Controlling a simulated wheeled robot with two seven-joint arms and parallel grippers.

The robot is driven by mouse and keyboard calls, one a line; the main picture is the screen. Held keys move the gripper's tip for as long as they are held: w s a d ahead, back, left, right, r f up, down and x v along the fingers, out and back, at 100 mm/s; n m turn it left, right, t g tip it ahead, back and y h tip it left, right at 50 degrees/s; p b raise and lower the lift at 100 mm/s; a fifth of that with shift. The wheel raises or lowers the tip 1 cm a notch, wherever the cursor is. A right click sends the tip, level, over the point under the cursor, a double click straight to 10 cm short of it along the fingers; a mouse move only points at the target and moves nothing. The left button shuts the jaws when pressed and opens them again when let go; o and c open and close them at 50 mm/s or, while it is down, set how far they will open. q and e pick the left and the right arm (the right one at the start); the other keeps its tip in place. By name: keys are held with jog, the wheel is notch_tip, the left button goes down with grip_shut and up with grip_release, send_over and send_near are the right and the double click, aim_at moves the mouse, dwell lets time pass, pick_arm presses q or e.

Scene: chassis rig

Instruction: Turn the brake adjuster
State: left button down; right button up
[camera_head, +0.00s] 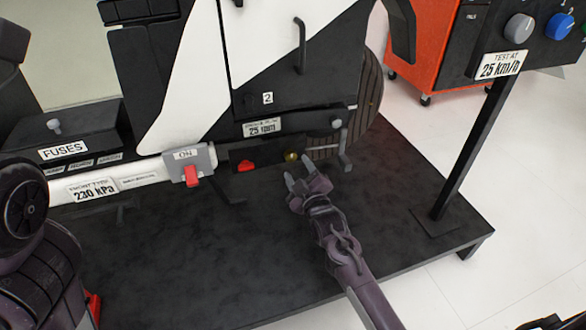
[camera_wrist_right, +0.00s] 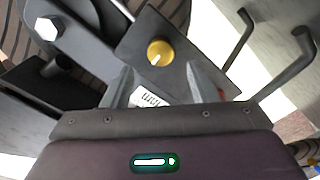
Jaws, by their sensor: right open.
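A small round yellow knob (camera_head: 291,156), which looks like the brake adjuster, sits on a dark bracket low on the rig. In the right wrist view the yellow knob (camera_wrist_right: 160,52) shows face-on with a pale mark on it. My right gripper (camera_head: 297,170) is open just in front of the knob. In the right wrist view its two fingers (camera_wrist_right: 158,82) are spread apart, with the knob ahead of the gap between them; I see no contact. My left arm shows at the left edge, but its gripper is out of view.
A red lever (camera_head: 192,176) on a grey ON box and a red piece (camera_head: 245,165) are left of the knob. A grey metal bar (camera_head: 345,150) is at its right. A post with a dial panel (camera_head: 520,27) stands at the right. The black platform's front is clear.

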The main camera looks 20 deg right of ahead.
aim_at(291, 158)
jog(key=shift+w+a+f+b, duration=0.1)
jog(key=shift+w+b, duration=0.95)
jog(key=shift+w, duration=1.3)
jog(key=c, duration=1)
